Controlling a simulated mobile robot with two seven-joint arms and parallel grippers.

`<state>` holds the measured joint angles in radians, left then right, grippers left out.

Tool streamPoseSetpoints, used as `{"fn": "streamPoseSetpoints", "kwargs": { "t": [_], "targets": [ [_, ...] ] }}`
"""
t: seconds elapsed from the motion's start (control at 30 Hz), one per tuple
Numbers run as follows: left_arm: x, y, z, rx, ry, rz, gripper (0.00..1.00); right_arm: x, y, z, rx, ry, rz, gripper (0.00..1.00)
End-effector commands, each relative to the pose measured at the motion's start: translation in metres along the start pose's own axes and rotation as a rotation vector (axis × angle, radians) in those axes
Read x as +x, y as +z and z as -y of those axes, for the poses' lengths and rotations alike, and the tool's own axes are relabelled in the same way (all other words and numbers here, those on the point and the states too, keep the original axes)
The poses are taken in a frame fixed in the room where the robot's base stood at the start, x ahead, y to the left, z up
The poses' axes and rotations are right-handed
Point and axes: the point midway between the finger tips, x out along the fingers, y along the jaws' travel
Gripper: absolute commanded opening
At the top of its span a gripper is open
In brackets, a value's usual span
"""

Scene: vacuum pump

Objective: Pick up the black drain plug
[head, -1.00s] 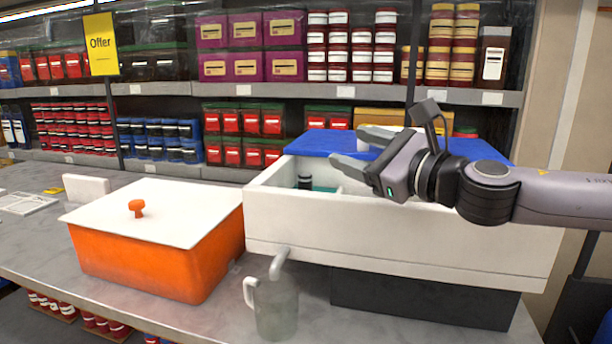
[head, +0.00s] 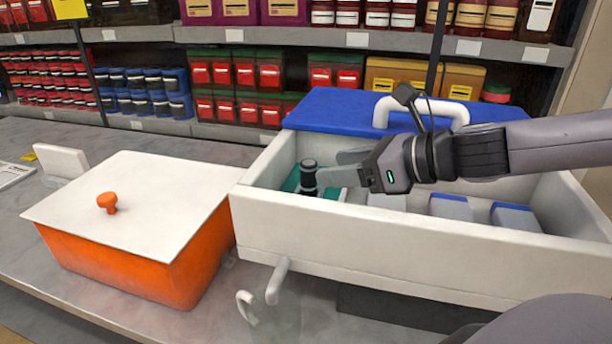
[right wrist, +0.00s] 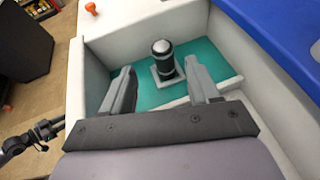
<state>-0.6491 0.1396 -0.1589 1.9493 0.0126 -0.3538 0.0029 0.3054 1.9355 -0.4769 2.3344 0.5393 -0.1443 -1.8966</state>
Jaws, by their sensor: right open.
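The black drain plug (head: 308,176) stands upright on the teal floor at the left end of the white open basin (head: 380,245). In the right wrist view the plug (right wrist: 163,62) is a dark cylinder with a pale band and a rounded grey top, on a square pale base. My right gripper (head: 334,169) is open and level, just right of the plug in the head view. In the wrist view its two fingers (right wrist: 158,68) point toward the plug, one on each side, with the plug slightly beyond the tips. Contact is not visible. My left gripper is out of view.
An orange box with a white lid (head: 140,205) stands left of the basin. A blue lid with a white handle (head: 330,108) lies behind it. Blue-and-white blocks (head: 450,206) sit in the basin's right part. A clear jug (head: 272,318) stands under the spout.

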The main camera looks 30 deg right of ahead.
Motion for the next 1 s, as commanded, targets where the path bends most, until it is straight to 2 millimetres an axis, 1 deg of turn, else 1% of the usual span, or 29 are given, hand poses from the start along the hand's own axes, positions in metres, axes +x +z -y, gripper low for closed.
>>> {"fn": "streamPoseSetpoints", "kwargs": {
  "t": [0.13, 0.47, 1.0],
  "targets": [
    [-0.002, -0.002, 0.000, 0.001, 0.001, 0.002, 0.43, 0.008, 0.001, 0.000, 0.002, 0.000, 0.000, 0.61],
    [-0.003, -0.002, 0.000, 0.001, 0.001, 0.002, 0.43, 0.016, 0.001, 0.002, 0.000, -0.004, 0.000, 0.61],
    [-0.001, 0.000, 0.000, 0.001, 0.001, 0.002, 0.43, 0.037, 0.004, 0.004, -0.001, -0.004, -0.001, 0.61]
  ]
}}
